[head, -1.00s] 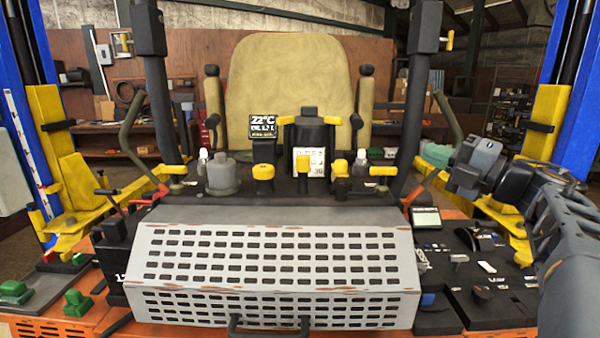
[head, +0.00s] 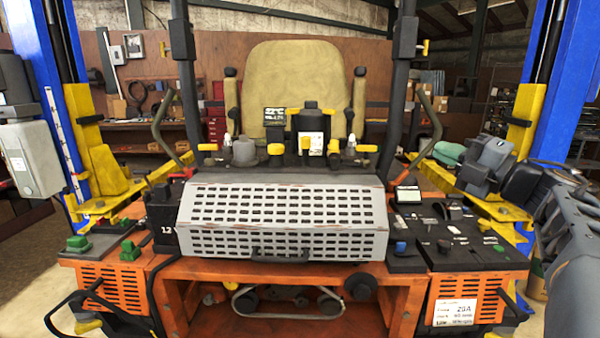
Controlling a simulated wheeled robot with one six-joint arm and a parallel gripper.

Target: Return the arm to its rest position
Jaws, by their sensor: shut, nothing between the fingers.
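My arm enters at the lower right edge of the head view. My gripper (head: 486,163) is at its far end, a grey and black block above the right side of the mower. The fingers look together, with nothing seen in them. The orange mower (head: 400,300) stands ahead between the blue lift posts, with a tan seat (head: 290,90) and a grey slotted cover (head: 285,215) in front of it. The gripper appears apart from the mower's right control panel (head: 435,228), to the right of and beyond it in the picture.
A blue post (head: 570,75) with yellow lift parts (head: 525,115) stands close behind my gripper. Another blue post (head: 28,40) and a grey box (head: 35,160) are on the left. A teal item (head: 449,152) lies near the gripper. Open floor shows at the lower left.

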